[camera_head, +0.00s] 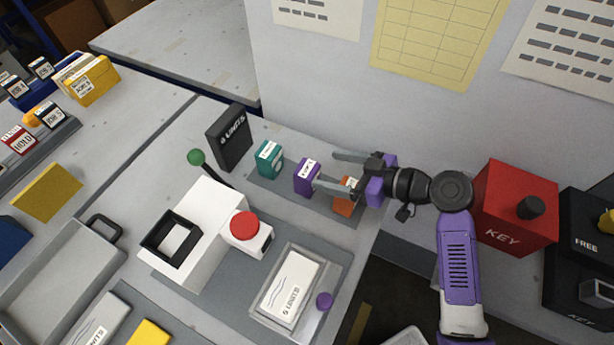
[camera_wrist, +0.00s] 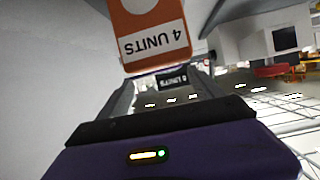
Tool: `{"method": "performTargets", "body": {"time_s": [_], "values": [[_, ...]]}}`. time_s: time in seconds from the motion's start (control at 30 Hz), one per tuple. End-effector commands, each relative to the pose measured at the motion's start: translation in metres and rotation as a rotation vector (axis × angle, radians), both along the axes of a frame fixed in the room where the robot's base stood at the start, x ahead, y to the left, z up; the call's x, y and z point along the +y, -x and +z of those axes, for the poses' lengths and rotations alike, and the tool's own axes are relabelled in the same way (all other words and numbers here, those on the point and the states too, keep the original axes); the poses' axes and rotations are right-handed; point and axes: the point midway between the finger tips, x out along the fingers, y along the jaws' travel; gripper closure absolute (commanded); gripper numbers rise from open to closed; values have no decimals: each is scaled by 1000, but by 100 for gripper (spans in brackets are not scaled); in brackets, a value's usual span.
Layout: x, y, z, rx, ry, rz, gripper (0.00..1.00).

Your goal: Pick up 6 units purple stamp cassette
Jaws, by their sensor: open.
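The purple stamp cassette (camera_head: 307,180) stands upright on a grey strip in the head view, with a white label too small to read there. A teal cassette (camera_head: 269,160) stands to its left and an orange one (camera_head: 343,206) to its right. My gripper (camera_head: 326,169) is open and empty, its fingers pointing left towards the purple cassette. The lower fingertip overlaps the purple cassette's right edge; contact cannot be told. In the wrist view, the orange cassette (camera_wrist: 155,32), labelled "4 UNITS", appears close above my fingers (camera_wrist: 163,92). I cannot make out the purple cassette there.
A white stamping machine (camera_head: 201,228) with a red button (camera_head: 245,226) is in front. A wall (camera_head: 320,95) rises behind the row, and a red KEY box (camera_head: 514,208) stands to the right.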

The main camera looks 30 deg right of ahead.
Motion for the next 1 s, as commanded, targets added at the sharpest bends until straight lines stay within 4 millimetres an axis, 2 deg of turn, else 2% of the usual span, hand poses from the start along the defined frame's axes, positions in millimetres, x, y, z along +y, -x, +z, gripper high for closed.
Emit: {"method": "performTargets", "body": {"time_s": [0.17, 0.73, 1.0], "values": [[11, 2, -4, -10, 30, 58, 24], [48, -48, -27, -9, 32, 55, 24], [51, -53, -31, -11, 33, 54, 24]]}}
